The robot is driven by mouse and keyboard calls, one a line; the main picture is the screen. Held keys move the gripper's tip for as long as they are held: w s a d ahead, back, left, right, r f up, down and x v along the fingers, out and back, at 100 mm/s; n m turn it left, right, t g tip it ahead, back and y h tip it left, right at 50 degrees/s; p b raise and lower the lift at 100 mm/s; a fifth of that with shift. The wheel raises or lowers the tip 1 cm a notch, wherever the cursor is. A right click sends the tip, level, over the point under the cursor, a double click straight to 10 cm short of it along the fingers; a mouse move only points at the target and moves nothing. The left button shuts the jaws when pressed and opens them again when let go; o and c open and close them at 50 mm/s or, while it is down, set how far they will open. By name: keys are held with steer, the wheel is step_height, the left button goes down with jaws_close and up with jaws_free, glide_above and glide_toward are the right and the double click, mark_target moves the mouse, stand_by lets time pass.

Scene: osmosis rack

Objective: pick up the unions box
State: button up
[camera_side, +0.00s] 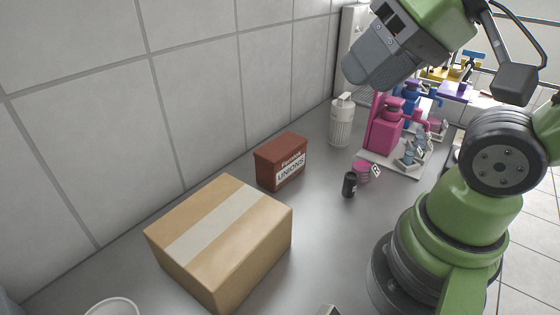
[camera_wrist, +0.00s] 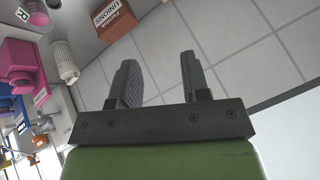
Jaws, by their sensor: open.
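The unions box (camera_side: 281,162) is a small red-brown box with a white label reading UNIONS. It stands upright on the grey counter near the tiled wall, behind the cardboard box in the side view. In the wrist view the unions box (camera_wrist: 113,20) shows at the top, beyond the fingers and partly cut by the frame edge. My gripper (camera_wrist: 157,66) is open, its two dark fingers apart with nothing between them. In the side view my wrist is raised high at the upper right, well away from the unions box; the fingertips are not clearly seen there.
A large taped cardboard box (camera_side: 220,240) stands in front of the unions box. A white ribbed bottle (camera_side: 341,121), a pink dispenser (camera_side: 383,130) and a small black canister (camera_side: 349,185) stand to the right. The tiled wall (camera_side: 190,80) runs close behind. The counter between is bare.

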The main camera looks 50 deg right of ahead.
steer(key=o, duration=1)
steer(key=shift+c, duration=0.2)
steer(key=m+g+h, duration=0.5)
steer(key=m+g, duration=0.2)
steer(key=m, duration=0.6)
glide_above(281, 145)
steer(key=a, duration=0.3)
step_height(281, 145, down, 15)
steer(key=shift+m, duration=0.8)
steer(key=x, duration=0.4)
steer(key=d+x, duration=0.1)
steer(key=x, duration=0.1)
steer(key=shift+s+f, duration=0.1)
steer(key=shift+f, duration=0.15)
steer(key=shift+x, duration=2.8)
steer(key=shift+a+f, duration=0.2)
steer(key=shift+f, duration=0.1)
